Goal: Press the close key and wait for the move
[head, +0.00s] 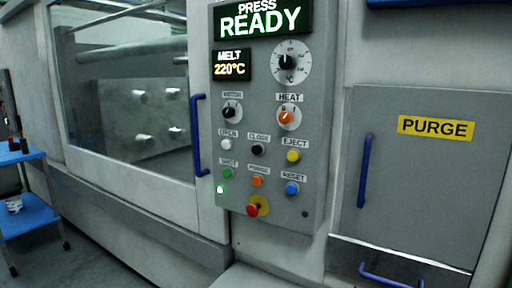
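The close key (258,150) is a black round button under a "CLOSE" label on the grey control panel (318,150). It sits between the white open key (226,144) and the yellow eject key (293,156). The top display (262,18) reads "PRESS READY". A smaller display (231,65) reads "MELT 220°C". A green lamp (220,189) at the lower left of the panel is lit. Behind the door window (130,85) a grey plate with several round pins shows. Neither of my grippers is in view.
A red stop button (252,210) is low on the panel. Blue handles stick out on the window door (199,135) and on the purge door (364,170). A blue shelf cart (28,215) stands at the far left. The space in front of the panel is clear.

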